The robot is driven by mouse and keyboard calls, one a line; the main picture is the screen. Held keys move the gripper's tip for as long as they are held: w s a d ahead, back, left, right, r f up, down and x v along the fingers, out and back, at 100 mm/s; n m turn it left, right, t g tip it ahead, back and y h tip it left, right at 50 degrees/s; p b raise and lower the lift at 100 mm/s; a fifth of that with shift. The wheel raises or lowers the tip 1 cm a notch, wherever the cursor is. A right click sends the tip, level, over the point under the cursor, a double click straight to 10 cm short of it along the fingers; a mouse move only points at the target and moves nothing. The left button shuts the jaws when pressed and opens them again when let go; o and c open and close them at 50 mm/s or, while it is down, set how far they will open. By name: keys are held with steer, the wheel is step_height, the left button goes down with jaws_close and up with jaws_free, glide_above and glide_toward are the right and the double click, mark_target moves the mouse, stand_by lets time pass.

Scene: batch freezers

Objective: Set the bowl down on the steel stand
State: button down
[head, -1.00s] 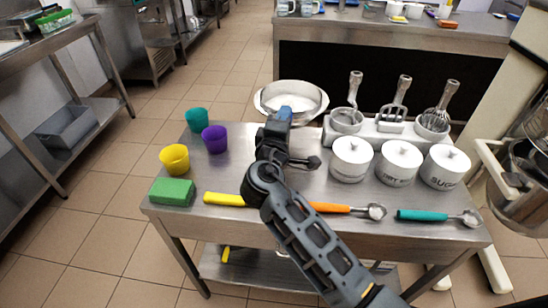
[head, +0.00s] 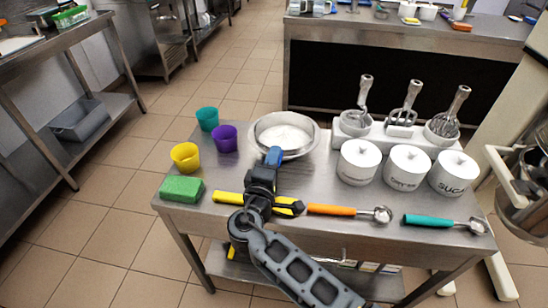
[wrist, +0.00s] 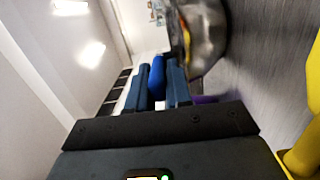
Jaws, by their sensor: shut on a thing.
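The round steel bowl (head: 283,135), with a pale inside, is upright at the back of the steel stand (head: 322,183), a metal table. My gripper (head: 272,157) is at the bowl's near rim, shut on a blue piece there that looks like the bowl's grip. In the wrist view this blue piece (wrist: 157,76) shows between the dark fingers, with the bowl (wrist: 205,38) just beyond. The bowl's base is hidden, so I cannot tell whether it touches the stand or hovers above it.
Left of the bowl stand teal (head: 207,118), purple (head: 224,138) and yellow (head: 185,156) cups and a green sponge (head: 181,189). White canisters (head: 358,163) and a white utensil holder (head: 385,131) are close on the right. Scoops, including a teal one (head: 440,221), lie along the front.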

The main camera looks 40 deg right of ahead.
steer(key=c, duration=1)
jaws_free()
steer(key=shift+c, duration=0.2)
steer(key=shift+s+a, duration=0.15)
steer(key=shift+a, duration=0.1)
steer(key=b+v, duration=0.3)
steer(key=v, duration=0.8)
steer(key=shift+s+a, duration=0.1)
steer(key=shift+a, duration=0.05)
